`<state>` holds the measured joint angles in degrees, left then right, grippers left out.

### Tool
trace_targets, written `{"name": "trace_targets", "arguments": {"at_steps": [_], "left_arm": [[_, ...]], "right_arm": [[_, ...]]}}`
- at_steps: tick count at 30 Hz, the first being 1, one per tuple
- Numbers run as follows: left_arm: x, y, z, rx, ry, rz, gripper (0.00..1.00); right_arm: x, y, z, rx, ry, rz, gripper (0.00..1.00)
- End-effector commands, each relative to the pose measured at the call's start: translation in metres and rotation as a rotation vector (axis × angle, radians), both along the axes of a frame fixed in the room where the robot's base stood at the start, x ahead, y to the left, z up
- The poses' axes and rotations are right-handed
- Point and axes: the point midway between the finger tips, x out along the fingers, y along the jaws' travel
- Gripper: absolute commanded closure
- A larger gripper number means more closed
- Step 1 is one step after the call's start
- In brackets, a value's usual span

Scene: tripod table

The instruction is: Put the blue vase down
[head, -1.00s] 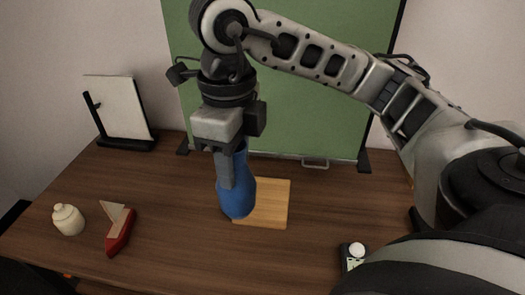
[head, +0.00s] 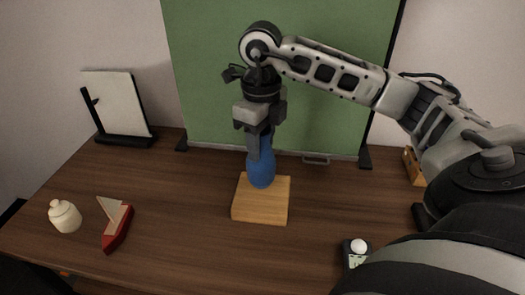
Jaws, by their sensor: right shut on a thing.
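The blue vase (head: 262,172) is upright near the middle of the head view. My right gripper (head: 260,150) points down and is shut on its upper part, hiding the neck. The vase's base overlaps the back part of a square wooden board (head: 258,211) on the table. I cannot tell whether the base touches the board or hangs just above it. My left gripper does not show.
The brown table (head: 180,235) holds a white jar (head: 65,216) and a red toy boat (head: 116,228) at the left. A framed white panel (head: 117,106) stands behind them. A green screen (head: 320,90) stands at the back. A small device (head: 356,252) lies front right.

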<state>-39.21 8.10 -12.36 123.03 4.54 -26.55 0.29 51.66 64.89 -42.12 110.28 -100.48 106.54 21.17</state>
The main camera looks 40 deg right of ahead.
Motion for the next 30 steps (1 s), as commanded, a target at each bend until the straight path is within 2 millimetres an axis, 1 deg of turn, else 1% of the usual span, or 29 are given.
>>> {"name": "trace_targets", "arguments": {"at_steps": [2,5,6,10,12,19,23,24,25,26,30], "left_arm": [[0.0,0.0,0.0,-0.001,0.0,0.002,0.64],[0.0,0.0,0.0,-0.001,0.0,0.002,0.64],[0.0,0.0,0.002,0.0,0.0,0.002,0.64],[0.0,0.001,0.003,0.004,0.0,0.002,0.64],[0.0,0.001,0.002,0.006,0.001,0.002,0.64],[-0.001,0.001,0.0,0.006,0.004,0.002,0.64],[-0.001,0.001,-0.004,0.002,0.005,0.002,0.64],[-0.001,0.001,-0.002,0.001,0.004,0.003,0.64],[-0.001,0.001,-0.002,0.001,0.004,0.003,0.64],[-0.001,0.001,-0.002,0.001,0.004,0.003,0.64],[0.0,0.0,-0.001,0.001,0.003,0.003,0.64]], "right_arm": [[0.002,-0.003,-0.004,0.0,-0.001,-0.002,1.0],[0.005,-0.01,-0.015,-0.001,0.003,-0.002,1.0],[0.005,-0.009,-0.022,-0.001,0.004,0.0,1.0],[0.005,-0.008,-0.038,0.0,0.0,0.0,1.0],[0.005,-0.008,-0.041,-0.001,0.0,0.0,1.0],[0.005,-0.008,-0.042,0.0,-0.002,0.0,1.0],[0.005,-0.008,-0.046,0.001,-0.002,0.0,1.0],[0.005,-0.008,-0.045,0.0,-0.001,0.0,0.47],[0.005,-0.008,-0.045,0.0,-0.001,0.0,0.39],[0.005,-0.008,-0.045,0.0,-0.001,0.0,0.36],[0.005,-0.008,-0.045,0.0,-0.001,0.0,0.36]]}}
